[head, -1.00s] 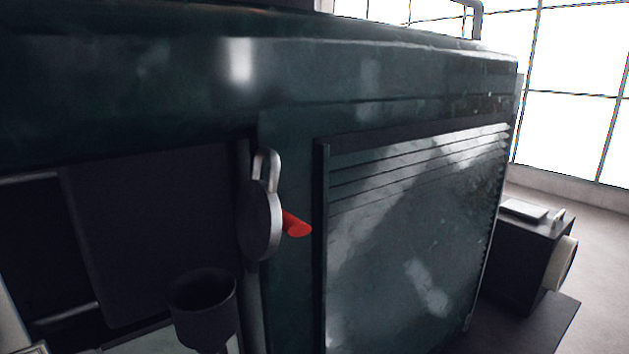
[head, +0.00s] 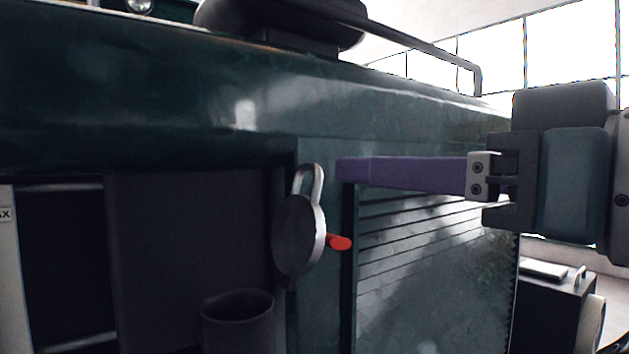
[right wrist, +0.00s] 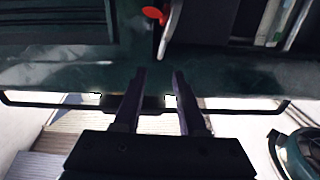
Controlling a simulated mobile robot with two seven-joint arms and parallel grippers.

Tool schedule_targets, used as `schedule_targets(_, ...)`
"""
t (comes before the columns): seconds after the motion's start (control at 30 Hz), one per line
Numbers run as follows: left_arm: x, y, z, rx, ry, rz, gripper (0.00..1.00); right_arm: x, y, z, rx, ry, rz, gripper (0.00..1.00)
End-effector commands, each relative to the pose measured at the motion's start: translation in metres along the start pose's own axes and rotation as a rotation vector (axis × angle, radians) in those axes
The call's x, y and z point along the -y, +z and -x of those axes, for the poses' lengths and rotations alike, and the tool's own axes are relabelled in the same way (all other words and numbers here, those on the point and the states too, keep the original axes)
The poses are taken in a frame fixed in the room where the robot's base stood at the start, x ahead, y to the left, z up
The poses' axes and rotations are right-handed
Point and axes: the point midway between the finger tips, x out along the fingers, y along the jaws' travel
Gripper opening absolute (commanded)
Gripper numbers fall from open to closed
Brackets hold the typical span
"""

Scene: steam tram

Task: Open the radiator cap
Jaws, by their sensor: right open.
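The radiator cap (head: 300,236) is a dark grey round disc with a lighter rim and a metal loop on top, upright on the green tram body. A red peg (head: 340,242) sticks out at its right. In the right wrist view the cap (right wrist: 172,32) shows edge-on beyond the fingertips, with the red peg (right wrist: 153,14) beside it. My right gripper (head: 346,169) reaches in from the right with purple fingers, close to the loop's right in the picture. Its fingers (right wrist: 158,78) are apart and empty. My left gripper is not in view.
A dark open cup (head: 237,310) stands below the cap. A slatted radiator panel (head: 430,260) is to the right. A rail (head: 440,50) and a dark rounded part (head: 285,22) are on top of the body. A dark box (head: 550,300) is at the far right.

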Motion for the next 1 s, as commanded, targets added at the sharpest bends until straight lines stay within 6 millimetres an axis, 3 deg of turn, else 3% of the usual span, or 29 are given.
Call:
schedule_targets(0.2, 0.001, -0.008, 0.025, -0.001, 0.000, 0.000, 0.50, 0.001, -0.006, -0.039, 0.004, 0.001, -0.003, 0.41)
schedule_targets(0.5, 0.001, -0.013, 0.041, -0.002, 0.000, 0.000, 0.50, 0.000, -0.002, -0.078, 0.004, 0.002, 0.000, 0.41)
schedule_targets(0.9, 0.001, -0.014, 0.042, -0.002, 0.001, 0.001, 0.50, 0.000, 0.001, -0.086, 0.004, 0.002, 0.001, 0.41)
schedule_targets(1.0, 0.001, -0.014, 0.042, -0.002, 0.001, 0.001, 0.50, 0.000, 0.001, -0.086, 0.004, 0.002, 0.001, 0.32)
